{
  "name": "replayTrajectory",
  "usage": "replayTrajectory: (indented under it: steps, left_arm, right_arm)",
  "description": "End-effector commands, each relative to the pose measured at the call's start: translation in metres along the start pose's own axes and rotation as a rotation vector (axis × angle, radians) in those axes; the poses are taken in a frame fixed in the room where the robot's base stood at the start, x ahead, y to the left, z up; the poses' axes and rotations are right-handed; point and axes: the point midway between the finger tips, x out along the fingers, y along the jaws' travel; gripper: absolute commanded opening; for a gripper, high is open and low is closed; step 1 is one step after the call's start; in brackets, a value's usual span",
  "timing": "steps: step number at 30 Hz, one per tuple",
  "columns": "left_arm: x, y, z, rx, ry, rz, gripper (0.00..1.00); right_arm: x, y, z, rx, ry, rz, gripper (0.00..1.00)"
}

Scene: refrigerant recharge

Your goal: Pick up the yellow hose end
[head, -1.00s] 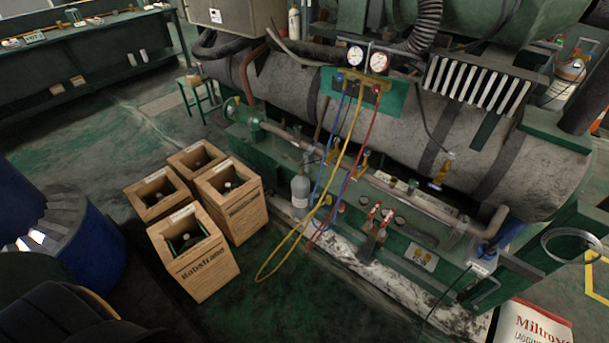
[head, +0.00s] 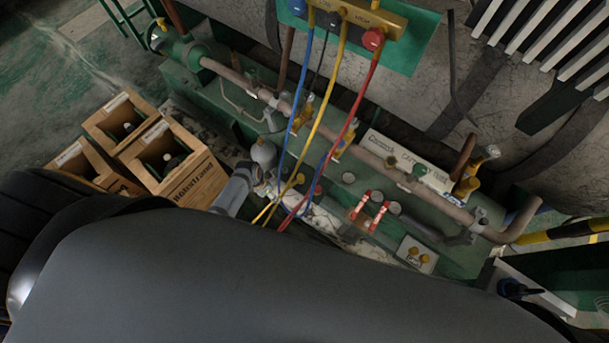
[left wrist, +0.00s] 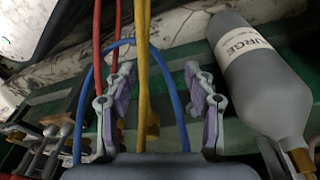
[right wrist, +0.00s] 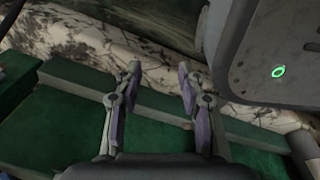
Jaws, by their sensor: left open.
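The yellow hose (head: 323,110) hangs from the manifold block (head: 375,25) between the blue hose (head: 299,97) and the red hose (head: 353,118). Its lower part goes out of sight behind my own grey body in the head view. In the left wrist view my left gripper (left wrist: 160,82) is open, with the yellow hose (left wrist: 142,65) running between its fingers. The fingers are apart from it at both sides. I cannot clearly make out the hose's end. My right gripper (right wrist: 158,75) is open and empty above a green frame.
The blue hose (left wrist: 80,110) loops around the gripper area, and red hoses (left wrist: 98,45) pass at left. Wooden crates (head: 175,160) stand at the left. Red-handled valves (head: 370,208) sit on the green skid.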

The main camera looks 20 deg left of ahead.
Motion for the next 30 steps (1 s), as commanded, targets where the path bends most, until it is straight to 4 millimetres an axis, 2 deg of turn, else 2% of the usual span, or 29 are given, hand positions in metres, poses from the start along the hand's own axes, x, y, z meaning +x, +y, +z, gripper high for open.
replayTrajectory:
  steps: [1, 3, 6, 7, 9, 12, 21, 27, 30]
  left_arm:
    - [0.002, -0.011, -0.037, 0.139, 0.05, 0.033, 0.54]
    - [-0.026, -0.012, -0.076, 0.333, 0.104, 0.084, 0.54]
    - [-0.06, -0.008, -0.108, 0.541, 0.161, 0.125, 0.54]
    - [-0.068, -0.006, -0.113, 0.581, 0.172, 0.133, 0.54]
    - [-0.079, -0.004, -0.118, 0.639, 0.184, 0.145, 0.54]
    - [-0.082, -0.002, -0.12, 0.655, 0.187, 0.149, 0.54]
    - [-0.036, 0.006, -0.124, 0.65, 0.186, 0.15, 0.54]
    - [-0.029, 0.008, -0.125, 0.65, 0.184, 0.148, 0.54]
    - [-0.014, 0.009, -0.122, 0.649, 0.184, 0.15, 0.54]
  right_arm:
    - [0.035, -0.003, -0.002, 0.0, 0.004, 0.0, 0.4]
    - [0.049, -0.004, -0.007, 0.001, 0.006, 0.0, 0.4]
    - [0.058, -0.005, -0.013, 0.001, 0.008, 0.0, 0.4]
    - [0.059, -0.005, -0.014, 0.001, 0.009, 0.0, 0.4]
    - [0.059, -0.005, -0.015, 0.001, 0.009, 0.0, 0.4]
    - [0.056, -0.005, -0.017, 0.001, 0.01, 0.0, 0.4]
    - [0.058, -0.005, -0.039, 0.002, 0.018, -0.001, 0.4]
    - [0.057, -0.005, -0.043, 0.002, 0.019, -0.001, 0.4]
    - [0.059, -0.006, -0.051, 0.002, 0.024, -0.001, 0.4]
